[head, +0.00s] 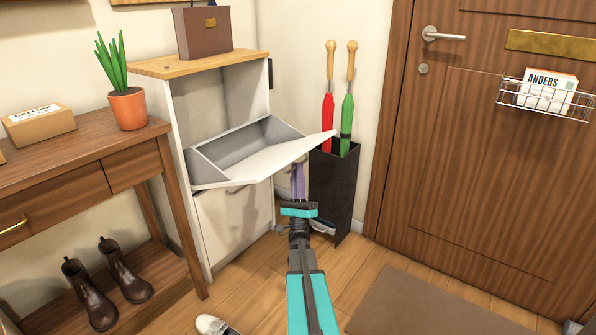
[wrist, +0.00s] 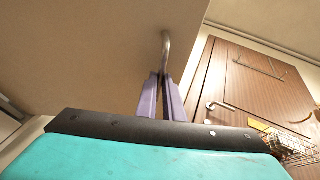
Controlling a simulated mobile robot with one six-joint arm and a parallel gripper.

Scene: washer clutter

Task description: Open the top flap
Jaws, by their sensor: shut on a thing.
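The top flap (head: 262,163) of the white shoe cabinet (head: 230,228) is tilted far out from the top, with its grey inside showing in the head view. In the wrist view its outer face (wrist: 85,45) fills the upper left. A curved metal handle (wrist: 167,45) sticks out from that face. My gripper (wrist: 162,77) has its purple fingers closed around the end of this handle. In the head view my gripper (head: 297,172) is below the flap's right part, and the flap hides the handle and fingertips.
A black umbrella stand (head: 334,190) with red and green umbrellas is close to the right of the flap and my gripper. A brown box (head: 202,32) stands on the cabinet top (head: 160,67). A wooden console table (head: 70,150) is at left. A shoe (head: 212,325) lies on the floor.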

